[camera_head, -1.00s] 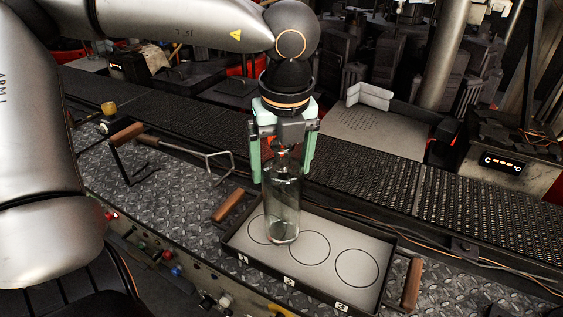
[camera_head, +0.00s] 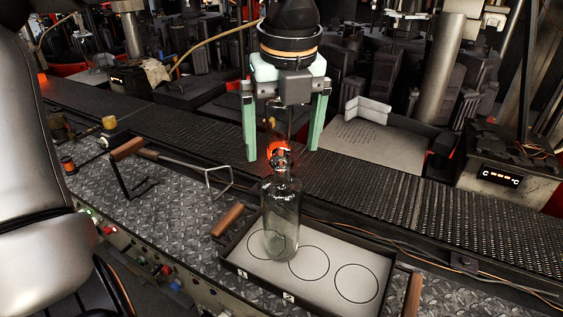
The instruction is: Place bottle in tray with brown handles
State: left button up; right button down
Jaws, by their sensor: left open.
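My left gripper (camera_head: 284,158), with pale green fingers, is open above the bottle. Its fingers are spread to either side of the bottle's top and look clear of the glass. My right gripper is not in view.
A black conveyor belt (camera_head: 420,205) runs behind the tray. Metal tongs (camera_head: 190,163) and a wooden-handled tool (camera_head: 128,149) lie on the diamond-plate bench (camera_head: 170,210) at left. The middle and right circles in the tray are empty.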

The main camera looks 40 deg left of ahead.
pick_arm(q)
jog(key=shift+s+d+r, duration=0.1)
jog(key=shift+r, duration=0.75)
jog(key=shift+s+d+r, duration=0.1)
jog(key=shift+r, duration=0.75)
